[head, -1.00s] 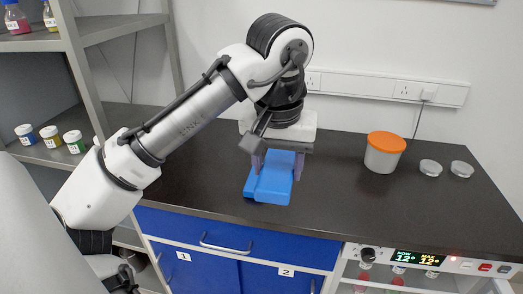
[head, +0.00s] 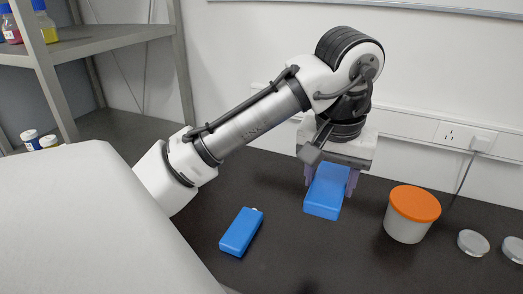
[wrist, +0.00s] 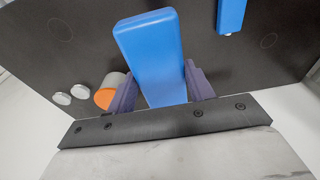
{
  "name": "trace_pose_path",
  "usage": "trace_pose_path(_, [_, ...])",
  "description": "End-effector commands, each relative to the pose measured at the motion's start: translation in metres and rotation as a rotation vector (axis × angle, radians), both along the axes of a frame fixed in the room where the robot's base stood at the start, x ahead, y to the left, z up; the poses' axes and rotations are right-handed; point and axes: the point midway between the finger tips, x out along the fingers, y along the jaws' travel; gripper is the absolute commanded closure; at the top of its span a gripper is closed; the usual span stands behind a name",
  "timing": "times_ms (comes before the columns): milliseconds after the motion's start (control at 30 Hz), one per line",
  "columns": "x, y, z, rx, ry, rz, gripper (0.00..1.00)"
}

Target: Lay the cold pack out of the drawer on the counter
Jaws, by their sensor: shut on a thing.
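My gripper (head: 329,182) hangs over the dark counter (head: 300,255) with its purple fingers on both sides of a blue cold pack (head: 324,200). In the wrist view, the pack (wrist: 150,48) sits between the fingers and sticks out away from the palm. It looks held above the counter, though the gap beneath it is hard to judge. A second, similar blue pack (head: 240,233) with a small pale cap lies flat on the counter, left of the held one and apart from it. Part of it also shows at the wrist view's top edge (wrist: 231,14). The drawer is out of view.
A white tub with an orange lid (head: 411,214) stands close to the right of my gripper. Two small clear lidded dishes (head: 473,243) lie farther right. Shelves (head: 100,35) stand at the left. The counter in front of the gripper is clear.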

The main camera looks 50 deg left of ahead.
Motion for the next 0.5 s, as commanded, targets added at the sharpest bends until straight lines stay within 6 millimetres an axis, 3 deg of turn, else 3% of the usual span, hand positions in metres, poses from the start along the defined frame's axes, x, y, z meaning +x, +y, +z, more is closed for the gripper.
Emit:
trace_pose_path(133, [0.000,0.000,-0.002,-0.001,0.000,0.000,0.75])
trace_pose_path(233, [0.000,0.000,-0.016,-0.003,0.001,-0.001,0.75])
trace_pose_path(500, [-0.001,-0.001,-0.086,-0.005,0.000,-0.002,0.75])
